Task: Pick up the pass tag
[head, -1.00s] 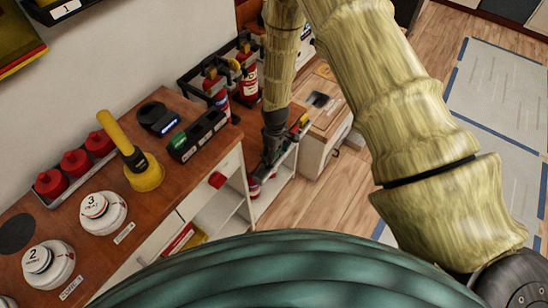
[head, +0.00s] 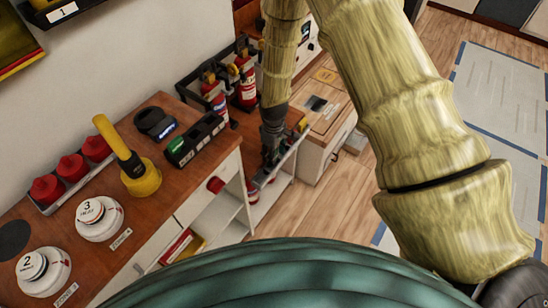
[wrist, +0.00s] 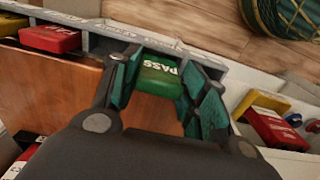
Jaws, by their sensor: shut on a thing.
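The pass tag is a green block (wrist: 159,76) with white "PASS" lettering, seen in the wrist view between the two fingers of my gripper (wrist: 158,88). My gripper is shut on it, with a teal-padded finger on each side. The tag is at the grey compartment strip along the edge of the wooden surface. I cannot tell if it is clear of its compartment. In the head view my gripper (head: 270,160) is beyond the brown counter, and the tag is hidden there.
A red tag (wrist: 50,38) lies in the strip left of my gripper. Red and yellow items sit on a shelf at right. In the head view, a brown counter (head: 150,222) holds a yellow-handled tool (head: 140,178) and several red fire extinguishers (head: 243,80) stand near my arm.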

